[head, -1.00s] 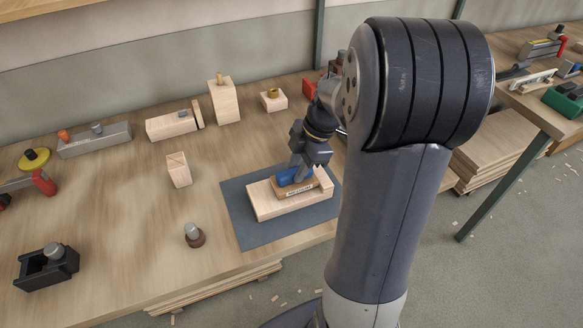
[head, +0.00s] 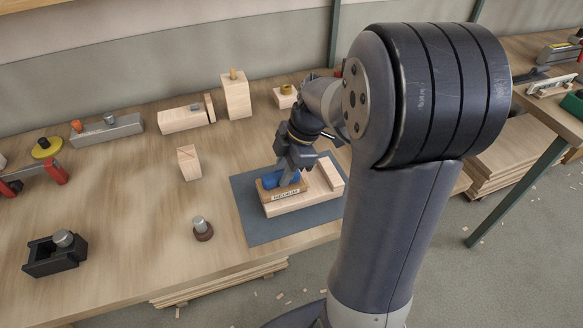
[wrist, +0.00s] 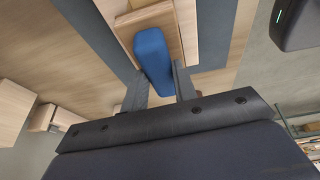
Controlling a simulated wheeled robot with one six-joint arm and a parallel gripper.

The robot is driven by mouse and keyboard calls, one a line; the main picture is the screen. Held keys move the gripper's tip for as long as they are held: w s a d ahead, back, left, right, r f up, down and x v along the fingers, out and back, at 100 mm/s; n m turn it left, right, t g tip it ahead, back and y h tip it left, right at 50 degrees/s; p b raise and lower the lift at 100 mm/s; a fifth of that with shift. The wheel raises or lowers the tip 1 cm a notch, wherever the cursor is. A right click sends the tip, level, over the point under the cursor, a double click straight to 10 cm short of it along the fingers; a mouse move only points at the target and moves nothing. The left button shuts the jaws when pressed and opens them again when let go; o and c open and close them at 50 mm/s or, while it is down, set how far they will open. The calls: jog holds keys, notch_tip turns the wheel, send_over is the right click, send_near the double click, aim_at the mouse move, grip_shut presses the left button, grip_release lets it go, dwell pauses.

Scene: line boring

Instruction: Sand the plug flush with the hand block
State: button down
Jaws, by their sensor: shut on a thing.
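The hand block (head: 284,192) is a brown wooden block with a pale label and a blue grip (head: 270,179). It rests on the left part of a pale wooden workpiece (head: 318,197), which lies on a grey mat (head: 250,222). My gripper (head: 287,179) is shut on the blue grip from above. In the wrist view the grip (wrist: 153,55) sits between the two fingers of my gripper (wrist: 160,84). A raised pale piece (head: 331,174) shows at the workpiece's right end. I cannot make out the plug; the block and gripper cover part of the workpiece.
A small upright wood block (head: 189,163) and a grey-topped round tool (head: 202,229) stand left of the mat. A black holder (head: 54,255) is at front left. A tall block (head: 236,95) and a grey box (head: 107,131) stand behind. Bench between is clear.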

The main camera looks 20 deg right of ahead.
jog(key=shift+r, duration=0.1)
jog(key=shift+r+p, duration=1.65)
jog(key=shift+r, duration=0.8)
jog(key=shift+f, duration=0.1)
